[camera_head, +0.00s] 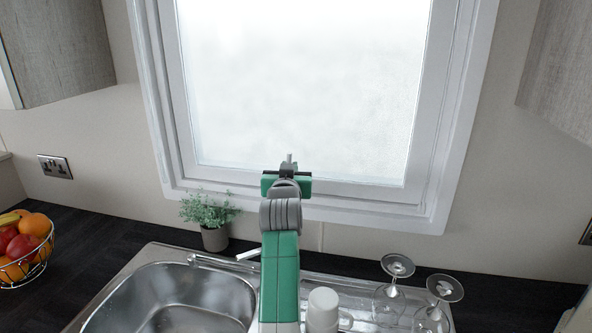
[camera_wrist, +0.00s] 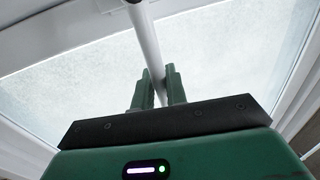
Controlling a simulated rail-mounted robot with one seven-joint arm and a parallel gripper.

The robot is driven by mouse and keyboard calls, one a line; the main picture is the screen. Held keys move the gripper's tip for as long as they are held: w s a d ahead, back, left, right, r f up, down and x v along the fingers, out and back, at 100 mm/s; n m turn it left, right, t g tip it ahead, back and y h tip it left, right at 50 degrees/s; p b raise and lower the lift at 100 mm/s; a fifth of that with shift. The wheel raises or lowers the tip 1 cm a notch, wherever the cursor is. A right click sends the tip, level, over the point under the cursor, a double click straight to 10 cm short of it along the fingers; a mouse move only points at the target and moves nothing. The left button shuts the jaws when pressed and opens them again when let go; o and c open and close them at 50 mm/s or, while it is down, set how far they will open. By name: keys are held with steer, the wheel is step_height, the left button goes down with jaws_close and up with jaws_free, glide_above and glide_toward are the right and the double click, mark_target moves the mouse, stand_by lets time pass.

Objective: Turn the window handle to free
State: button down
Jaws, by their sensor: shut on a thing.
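The window (camera_head: 305,85) has a white frame and a frosted pane and fills the upper middle of the head view. The light-coloured window handle (camera_wrist: 145,40) runs as a bar down from the top of the wrist view. My gripper (camera_wrist: 160,88) is shut on the handle, its two green fingers on either side of the bar. In the head view my gripper (camera_head: 288,168) is at the lower middle of the window frame, and the handle's tip (camera_head: 289,157) sticks up just above it. My gripper hides the rest of the handle there.
A potted plant (camera_head: 214,238) stands on the dark counter left of my arm. The sink (camera_head: 175,300) and its tap (camera_head: 247,254) lie below. Upturned glasses (camera_head: 397,266) stand at the right. A fruit bowl (camera_head: 22,262) is at the far left. Cupboards flank the window.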

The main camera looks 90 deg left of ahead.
steer(key=c, duration=1.5)
jaws_free()
steer(key=d, duration=0.5)
steer(key=s+d+b, duration=0.1)
steer(key=d, duration=0.1)
steer(key=shift+d, duration=0.4)
